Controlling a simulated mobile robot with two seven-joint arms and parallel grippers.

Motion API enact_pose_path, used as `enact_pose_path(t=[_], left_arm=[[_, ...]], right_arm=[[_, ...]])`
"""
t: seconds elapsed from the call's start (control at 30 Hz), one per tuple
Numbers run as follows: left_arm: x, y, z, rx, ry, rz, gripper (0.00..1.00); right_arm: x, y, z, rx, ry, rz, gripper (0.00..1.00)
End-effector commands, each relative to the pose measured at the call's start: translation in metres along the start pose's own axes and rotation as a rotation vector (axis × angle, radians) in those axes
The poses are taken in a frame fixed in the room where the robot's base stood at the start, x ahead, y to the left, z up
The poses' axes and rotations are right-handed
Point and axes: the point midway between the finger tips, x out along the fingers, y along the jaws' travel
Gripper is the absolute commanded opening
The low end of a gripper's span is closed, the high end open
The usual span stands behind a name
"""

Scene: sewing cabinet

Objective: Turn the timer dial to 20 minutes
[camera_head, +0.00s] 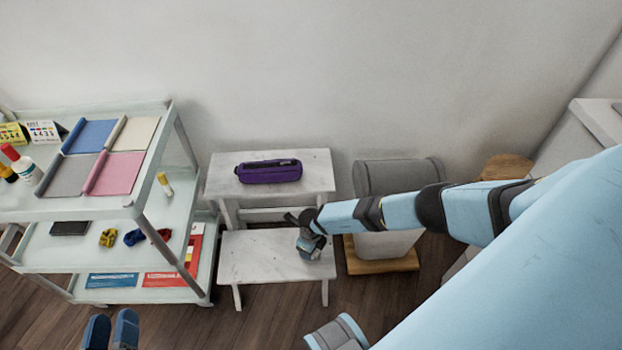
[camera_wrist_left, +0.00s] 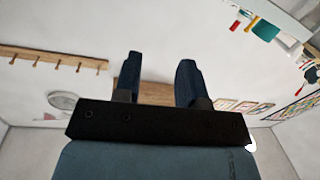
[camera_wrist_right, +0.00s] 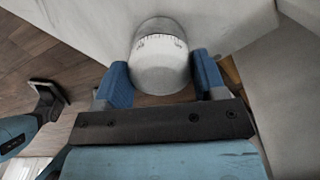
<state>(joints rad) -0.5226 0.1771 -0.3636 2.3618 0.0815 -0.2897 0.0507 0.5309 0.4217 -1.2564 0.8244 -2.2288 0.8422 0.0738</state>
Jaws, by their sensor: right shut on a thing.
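The timer (camera_wrist_right: 160,60) shows in the right wrist view as a white round body with a ring of dark tick marks; the numbers are too small to read. My right gripper (camera_wrist_right: 162,78) is shut on the timer's near part, a finger at each side. In the head view my right gripper (camera_head: 312,247) is over the right part of the lower white step, and I cannot make out the timer there. My left gripper (camera_head: 111,332) is at the bottom left of the head view. In the left wrist view its fingers (camera_wrist_left: 158,78) are apart and empty.
A purple pouch (camera_head: 270,171) lies on the upper white bench (camera_head: 222,183). The lower step (camera_head: 250,262) has bare room left of my gripper. A shelf cart (camera_head: 190,285) with cloths and bottles stands left. A grey bin (camera_head: 385,244) stands right.

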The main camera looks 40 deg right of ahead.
Motion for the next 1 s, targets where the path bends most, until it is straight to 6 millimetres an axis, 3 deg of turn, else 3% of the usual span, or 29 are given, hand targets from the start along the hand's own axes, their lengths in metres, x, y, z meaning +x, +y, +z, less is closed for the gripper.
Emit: enact_pose_path(t=[0.7,1.0], left_arm=[[-0.034,-0.034,0.069,0.038,-0.39,-0.125,0.37],[-0.035,-0.036,0.069,0.045,-0.411,-0.133,0.37]], right_arm=[[-0.003,0.0,0.0,0.68,0.001,-0.001,0.41],[-0.002,-0.001,0.0,0.956,0.001,-0.001,0.41]])
